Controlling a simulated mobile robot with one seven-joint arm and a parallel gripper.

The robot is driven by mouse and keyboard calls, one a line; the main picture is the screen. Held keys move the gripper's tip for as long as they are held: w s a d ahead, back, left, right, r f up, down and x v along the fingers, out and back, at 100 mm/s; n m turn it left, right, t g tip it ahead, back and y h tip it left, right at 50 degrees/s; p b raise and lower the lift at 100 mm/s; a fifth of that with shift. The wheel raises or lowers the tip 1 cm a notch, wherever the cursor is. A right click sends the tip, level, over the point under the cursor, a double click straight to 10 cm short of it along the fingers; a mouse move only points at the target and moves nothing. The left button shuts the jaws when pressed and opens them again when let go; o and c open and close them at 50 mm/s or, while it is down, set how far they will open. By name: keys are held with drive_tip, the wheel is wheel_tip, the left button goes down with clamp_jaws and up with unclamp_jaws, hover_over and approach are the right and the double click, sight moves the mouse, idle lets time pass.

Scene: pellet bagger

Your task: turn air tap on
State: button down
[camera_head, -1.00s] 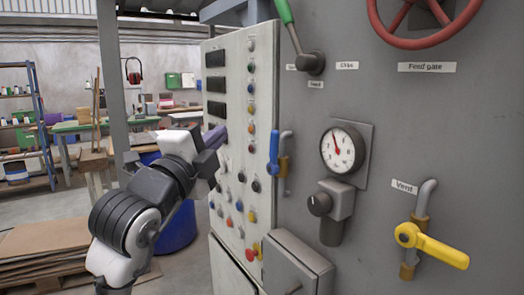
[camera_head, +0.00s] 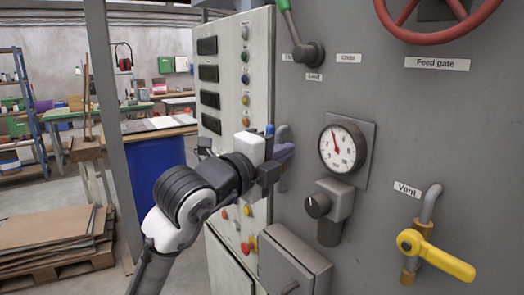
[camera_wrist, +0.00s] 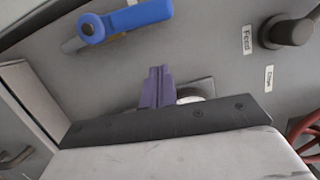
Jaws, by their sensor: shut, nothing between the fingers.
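The air tap's blue lever (camera_wrist: 125,22) shows in the wrist view with its round pivot end at the left. In the head view only its blue tip (camera_head: 269,129) shows beside the bent grey pipe (camera_head: 283,134); its lower part is hidden behind my gripper. My gripper (camera_head: 283,152) has purple fingers that are shut and empty in front of the tap. In the wrist view the shut fingers (camera_wrist: 157,87) are below the lever, with a gap between them in the picture.
The yellow vent lever (camera_head: 437,257), pressure gauge (camera_head: 342,149) and black knob (camera_head: 318,205) are to the right. The button panel (camera_head: 222,80) is left of the tap. A grey box (camera_head: 292,262) juts out below.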

drive_tip(key=shift+w+a+r+p, duration=0.2)
drive_tip(key=shift+w+a+p, duration=0.35)
drive_tip(key=shift+w+a, duration=0.85)
drive_tip(key=shift+w+a+r+n, duration=0.25)
drive_tip(key=shift+w+a+n, duration=0.15)
drive_tip(key=shift+w+n, duration=0.35)
drive_tip(key=shift+s, duration=0.1)
drive_tip(key=shift+d, duration=0.1)
